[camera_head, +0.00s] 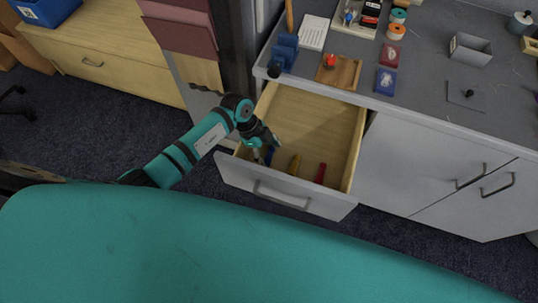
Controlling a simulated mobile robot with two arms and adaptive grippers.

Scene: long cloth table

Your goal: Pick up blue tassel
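The blue tassel (269,155) lies in the open drawer, near its left front corner. It is small and partly covered by my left gripper. My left gripper (269,151) reaches down into the drawer from the left, over the blue tassel. Its fingers look spread, one on each side of the blue tassel, and I cannot tell if they touch it. My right gripper is out of view.
A yellow tassel (294,165) and a red tassel (320,174) lie to the right in the same drawer (316,108). The drawer's front panel and side walls stand close around my gripper. The grey counter (425,104) above holds a wooden board (345,74) and small items.

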